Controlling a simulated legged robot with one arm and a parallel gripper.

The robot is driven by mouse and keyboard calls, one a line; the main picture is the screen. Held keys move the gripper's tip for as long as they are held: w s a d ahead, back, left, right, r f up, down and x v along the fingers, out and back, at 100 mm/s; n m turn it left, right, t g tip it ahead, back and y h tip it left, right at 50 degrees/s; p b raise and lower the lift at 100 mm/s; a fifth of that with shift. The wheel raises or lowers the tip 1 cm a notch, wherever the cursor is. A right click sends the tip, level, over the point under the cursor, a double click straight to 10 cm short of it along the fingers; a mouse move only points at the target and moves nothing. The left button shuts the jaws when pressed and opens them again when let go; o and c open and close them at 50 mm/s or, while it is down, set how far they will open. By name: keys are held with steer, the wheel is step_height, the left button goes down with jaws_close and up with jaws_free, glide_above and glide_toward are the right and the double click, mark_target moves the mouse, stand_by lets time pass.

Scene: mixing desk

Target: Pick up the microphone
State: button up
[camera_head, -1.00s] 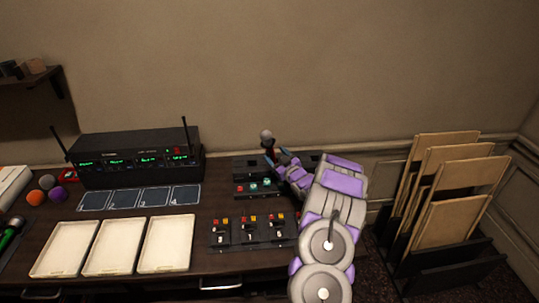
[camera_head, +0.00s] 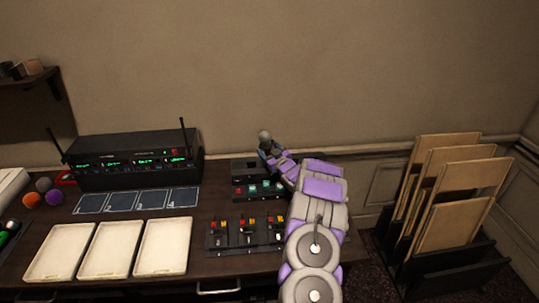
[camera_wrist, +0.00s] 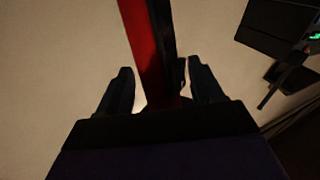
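A microphone with a round grey head (camera_head: 264,135) stands upright at the back of the desk, near the wall. Its red and black body (camera_wrist: 146,42) passes between my fingers in the wrist view. My gripper (camera_head: 268,151) is at the microphone just below the head. In the wrist view my gripper (camera_wrist: 159,68) has its fingers apart on both sides of the body, with a gap at the left finger. The right finger is closer to it. The microphone's lower end is hidden by my arm and gripper.
A black receiver (camera_head: 135,158) with antennas stands left of the microphone. Button consoles (camera_head: 245,236) lie in front of it. White trays (camera_head: 163,247), blue numbered cards (camera_head: 152,201) and coloured balls (camera_head: 54,197) are further left. A rack of boards (camera_head: 450,200) stands right of the desk.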

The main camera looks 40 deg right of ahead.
jaws_close()
steer(key=shift+a, duration=0.1)
stand_by(0.3)
steer(key=shift+r, duration=0.15)
